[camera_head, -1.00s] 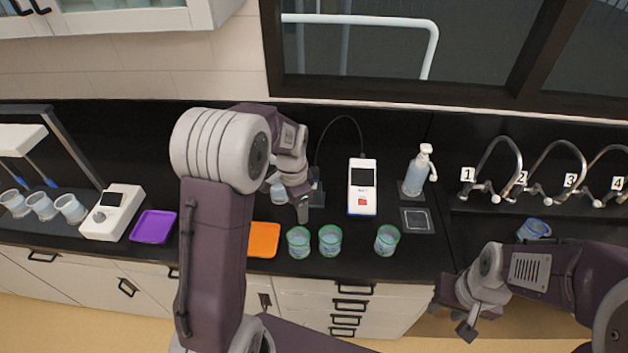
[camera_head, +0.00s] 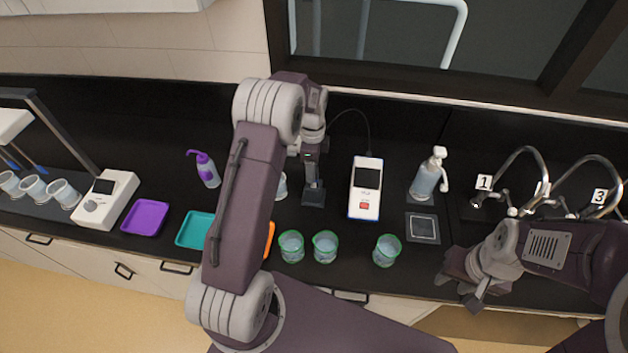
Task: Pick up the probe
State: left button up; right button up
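A white handheld meter (camera_head: 365,187) with a dark screen and red button lies on the black counter. A thin black cable (camera_head: 352,112) arcs from its top to behind my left gripper. I cannot make out the probe clearly; the cable's far end is hidden there. My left gripper (camera_head: 313,157) points down just left of the meter, above a small dark stand base (camera_head: 313,196). Its fingers are dark and overlap the stand, so I cannot tell whether they hold anything. My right gripper (camera_head: 466,284) is open and empty at the counter's front edge, right.
Several green-rimmed beakers (camera_head: 387,250) stand along the front. A pump bottle (camera_head: 427,176) and a square pad (camera_head: 423,228) are right of the meter. Purple (camera_head: 146,218) and teal (camera_head: 193,229) trays, a purple-capped bottle (camera_head: 206,169) and numbered taps (camera_head: 525,172) flank them.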

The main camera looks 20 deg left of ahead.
pick_arm(q)
jog(key=shift+w+a+f+p, duration=0.1)
jog(key=shift+w+f+p, duration=0.15)
jog(key=shift+w+f, duration=0.3)
jog(key=shift+w+a+f+p, duration=0.1)
jog(key=shift+w+f+p, duration=0.15)
jog(key=shift+f, duration=0.45)
notch_tip(320, 180, down, 4)
jog(key=shift+d+r+p, duration=0.1)
jog(key=shift+r+p, duration=0.05)
jog(key=shift+p, duration=0.55)
jog(key=shift+s, duration=0.15)
jog(key=shift+w+f, duration=0.2)
jog(key=shift+f, duration=0.05)
jog(key=c, duration=0.6)
grip_shut()
pick_arm(e)
jog(key=shift+w+r, duration=0.35)
jog(key=shift+r, duration=0.25)
jog(key=shift+w+r, duration=0.3)
jog(key=shift+r, duration=0.25)
pick_arm(q)
jog(key=shift+s+r, duration=0.1)
